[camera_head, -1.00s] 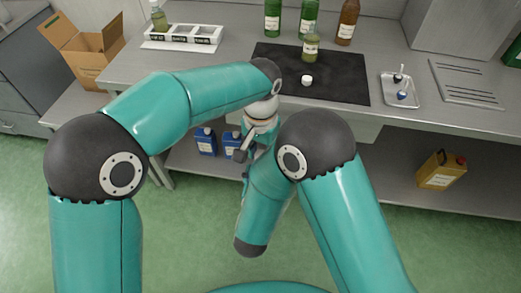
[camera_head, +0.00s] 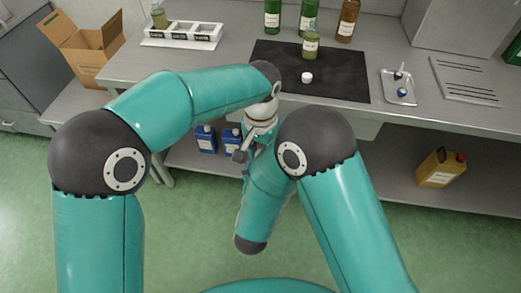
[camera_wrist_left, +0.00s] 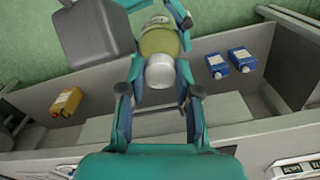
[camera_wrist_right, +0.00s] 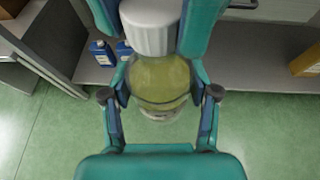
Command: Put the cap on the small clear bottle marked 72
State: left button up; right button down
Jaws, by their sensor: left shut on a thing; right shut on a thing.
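A small clear bottle (camera_wrist_right: 160,80) with yellow-green liquid is held between my right gripper's fingers (camera_wrist_right: 155,62). A white cap (camera_wrist_right: 150,28) sits at its neck; whether it is fully seated I cannot tell. In the left wrist view the bottle (camera_wrist_left: 158,42) and white cap (camera_wrist_left: 160,74) lie in line, and my left gripper (camera_wrist_left: 160,84) is shut on the cap. No number is readable on this bottle. In the head view my arms largely hide both grippers. Another yellow-green bottle (camera_head: 311,46) stands on the dark mat (camera_head: 345,85), with a loose white cap (camera_head: 307,78) in front of it.
A white labelled rack (camera_head: 183,36) holds another bottle (camera_head: 159,17). Green bottles (camera_head: 272,16) and a brown bottle (camera_head: 347,22) stand behind the mat. A metal tray (camera_head: 399,97) is at right. Blue containers (camera_head: 206,139) and a yellow can (camera_head: 441,167) are on the lower shelf.

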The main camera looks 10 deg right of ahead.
pick_arm(q)
jog(key=m, duration=1)
jog(key=shift+w+m, duration=0.1)
jog(key=shift+m, duration=0.3)
jog(key=m, duration=0.6)
jog(key=shift+m, duration=0.3)
jog(key=m, duration=0.4)
jog(key=shift+w, duration=0.1)
jog(key=m, duration=0.6)
jog(key=shift+m, duration=0.4)
jog(key=m, duration=0.5)
jog(key=shift+w+m, duration=0.1)
jog(key=shift+m, duration=0.2)
jog(key=o, duration=0.7)
